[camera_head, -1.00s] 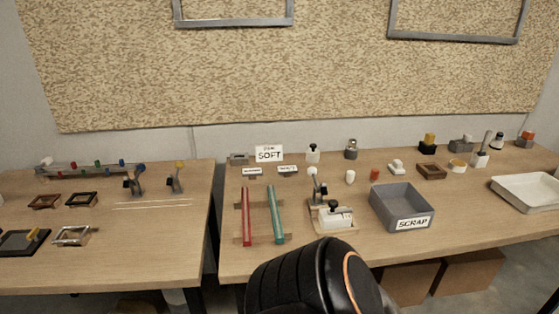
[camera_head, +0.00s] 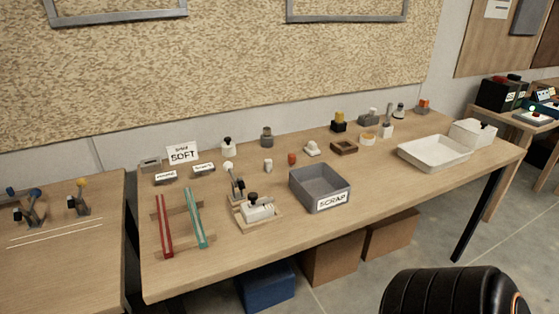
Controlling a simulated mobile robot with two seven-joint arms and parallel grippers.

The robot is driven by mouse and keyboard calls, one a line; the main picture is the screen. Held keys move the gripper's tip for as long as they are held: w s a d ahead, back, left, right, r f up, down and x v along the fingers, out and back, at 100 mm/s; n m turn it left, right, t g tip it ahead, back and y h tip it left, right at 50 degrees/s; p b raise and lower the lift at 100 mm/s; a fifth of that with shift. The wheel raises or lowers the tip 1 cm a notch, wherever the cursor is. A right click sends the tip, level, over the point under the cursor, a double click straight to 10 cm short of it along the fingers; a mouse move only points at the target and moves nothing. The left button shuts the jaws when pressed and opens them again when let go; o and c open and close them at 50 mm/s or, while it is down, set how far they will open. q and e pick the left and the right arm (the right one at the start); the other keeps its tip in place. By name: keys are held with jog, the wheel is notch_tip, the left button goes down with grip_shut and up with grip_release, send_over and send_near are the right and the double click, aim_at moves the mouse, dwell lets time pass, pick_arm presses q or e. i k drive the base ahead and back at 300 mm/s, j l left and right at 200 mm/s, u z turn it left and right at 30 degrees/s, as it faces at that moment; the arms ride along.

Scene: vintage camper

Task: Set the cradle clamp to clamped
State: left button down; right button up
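A small clamp with a white-knobbed lever (camera_head: 237,187) stands at the left rear of a wooden cradle base (camera_head: 270,221) on the workbench. Its lever points up, with the knob at the top. A white block with a black knob (camera_head: 258,209) sits on the same base, beside the clamp. I cannot tell at this size whether the clamp touches the block. Two similar clamps stand on the left table, one with a blue knob (camera_head: 32,208) and one with a yellow knob (camera_head: 82,197). Neither gripper is in view. A black rounded part of mine shows at the lower right.
A grey SCRAP bin (camera_head: 335,199) stands right of the cradle. Red (camera_head: 163,226) and teal (camera_head: 195,217) bars lie on wooden supports to its left. A white tray (camera_head: 434,166) stands farther right. Boxes (camera_head: 332,258) are under the bench. The bench's front right is clear.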

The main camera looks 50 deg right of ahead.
aim_at(228, 167)
jog(key=z, duration=1.5)
